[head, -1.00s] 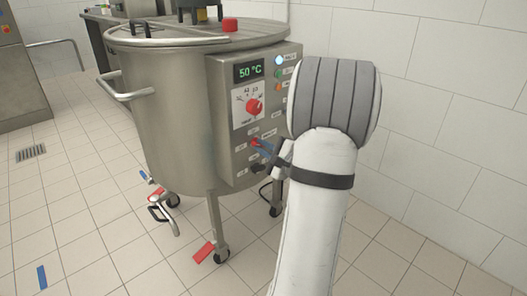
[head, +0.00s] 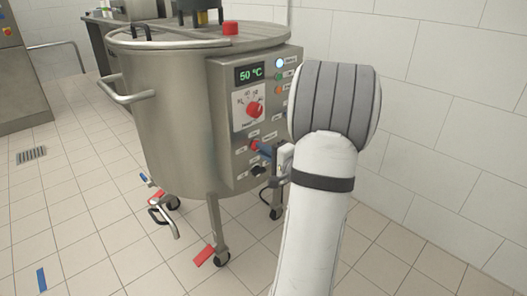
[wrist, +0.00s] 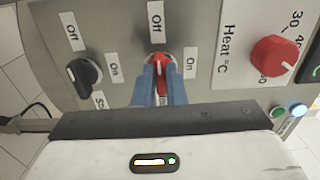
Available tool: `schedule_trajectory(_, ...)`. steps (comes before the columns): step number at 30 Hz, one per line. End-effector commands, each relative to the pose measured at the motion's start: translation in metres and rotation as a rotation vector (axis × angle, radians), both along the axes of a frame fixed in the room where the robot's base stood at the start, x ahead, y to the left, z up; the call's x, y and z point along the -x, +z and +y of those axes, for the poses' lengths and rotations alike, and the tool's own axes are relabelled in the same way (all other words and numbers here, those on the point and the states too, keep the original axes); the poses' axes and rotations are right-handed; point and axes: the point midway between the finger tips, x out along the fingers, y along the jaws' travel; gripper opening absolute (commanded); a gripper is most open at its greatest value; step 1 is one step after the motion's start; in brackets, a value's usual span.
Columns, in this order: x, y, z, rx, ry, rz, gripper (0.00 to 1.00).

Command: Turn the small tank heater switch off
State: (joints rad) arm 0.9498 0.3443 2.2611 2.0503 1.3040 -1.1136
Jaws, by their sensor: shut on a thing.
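The small tank (head: 170,110) is a steel vessel on wheeled legs, with a control panel (head: 225,150) on its right side. My gripper (wrist: 159,72) has its blue fingers shut on a red rotary switch (wrist: 158,58) on that panel. In the wrist view, the switch's white mark points roughly up toward the "Off" label (wrist: 156,22); an "On" label (wrist: 190,64) is to its right. The fingers hide the switch's lower part and its name label. The red switch also shows in the head view (head: 255,145), at the blue fingertips.
A black switch (wrist: 84,74) with its own Off and On labels is left of the red one. A red heat dial (wrist: 272,56) is to the right. The display (head: 249,73) reads 50 °C. A white wall stands right of the tank.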

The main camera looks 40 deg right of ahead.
Motion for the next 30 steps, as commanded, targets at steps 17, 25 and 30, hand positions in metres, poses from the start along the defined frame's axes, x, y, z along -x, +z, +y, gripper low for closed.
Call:
schedule_trajectory(17, 0.000, -0.001, 0.001, 0.001, 0.002, 0.002, 0.28)
schedule_trajectory(25, 0.000, 0.000, 0.001, 0.002, 0.001, 0.001, 0.33)
schedule_trajectory(30, 0.013, 0.001, -0.001, 0.000, -0.002, 0.003, 0.33)
